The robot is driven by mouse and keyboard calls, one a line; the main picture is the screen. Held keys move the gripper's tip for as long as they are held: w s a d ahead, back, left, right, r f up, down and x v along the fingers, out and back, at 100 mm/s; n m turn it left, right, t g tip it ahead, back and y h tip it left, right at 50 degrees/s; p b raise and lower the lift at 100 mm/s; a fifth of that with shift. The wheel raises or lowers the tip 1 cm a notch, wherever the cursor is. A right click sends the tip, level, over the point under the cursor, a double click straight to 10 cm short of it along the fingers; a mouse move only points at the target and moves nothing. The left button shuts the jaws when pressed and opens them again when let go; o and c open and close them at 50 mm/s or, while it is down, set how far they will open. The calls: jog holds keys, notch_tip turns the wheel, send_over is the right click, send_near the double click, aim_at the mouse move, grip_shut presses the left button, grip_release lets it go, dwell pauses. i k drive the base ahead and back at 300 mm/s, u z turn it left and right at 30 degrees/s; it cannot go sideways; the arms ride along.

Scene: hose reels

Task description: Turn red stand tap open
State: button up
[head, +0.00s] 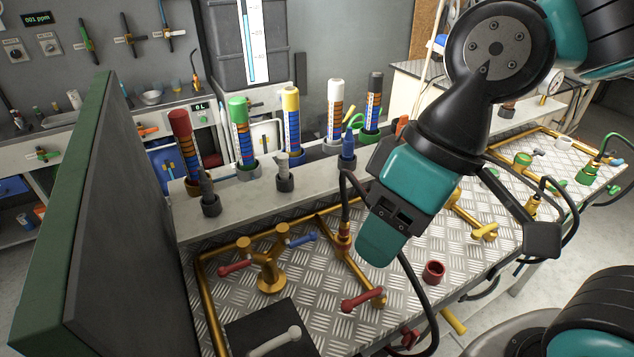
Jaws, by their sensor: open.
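A brass stand (268,262) rises from the patterned metal bench at the lower left. It carries a red lever (236,267) pointing left and a blue lever (302,240) pointing right. Another red lever (361,299) sits on a brass pipe nearer the front, to the right of the stand. I cannot tell for certain which red lever is the stand tap.
A dark upright panel with a green edge (75,200) borders the bench on the left. Coloured cylinders, such as the red one (183,145), stand along the rear ledge. A black hose (418,295) hangs below my gripper. A red cup (433,272) stands nearby.

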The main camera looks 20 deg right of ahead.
aim_at(347, 305)
jog(key=z, duration=1.35)
jog(key=k, duration=0.5)
jog(key=u, duration=1.15)
